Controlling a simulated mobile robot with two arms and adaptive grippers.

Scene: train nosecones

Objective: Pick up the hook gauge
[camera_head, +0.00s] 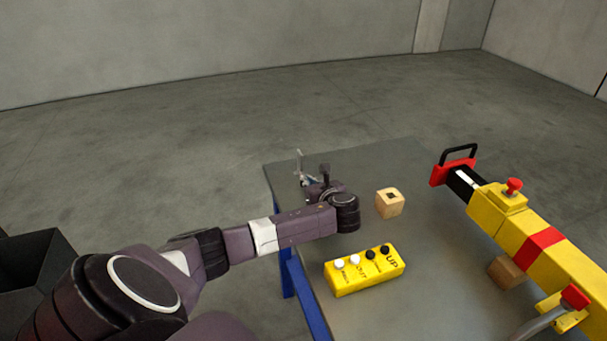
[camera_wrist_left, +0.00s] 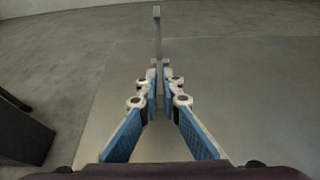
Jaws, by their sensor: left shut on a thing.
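The hook gauge (camera_wrist_left: 157,35) is a thin, pale grey metal piece standing up from between my left fingertips in the left wrist view. It also shows in the head view as a thin upright piece (camera_head: 299,161) near the table's far left corner. My left gripper (camera_wrist_left: 160,82) has blue-padded fingers and is shut on the gauge. In the head view the left gripper (camera_head: 307,182) is over the far left part of the table, partly hidden by my wrist. The gauge's lower end is hidden between the fingers. My right gripper is not in view.
The grey table (camera_head: 430,290) has blue legs. On it are a wooden block with a hole (camera_head: 389,204), a yellow button box (camera_head: 364,271) and another wooden block (camera_head: 506,272). A large yellow and red device (camera_head: 530,235) fills the right side. A dark bin (camera_head: 35,265) stands at left.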

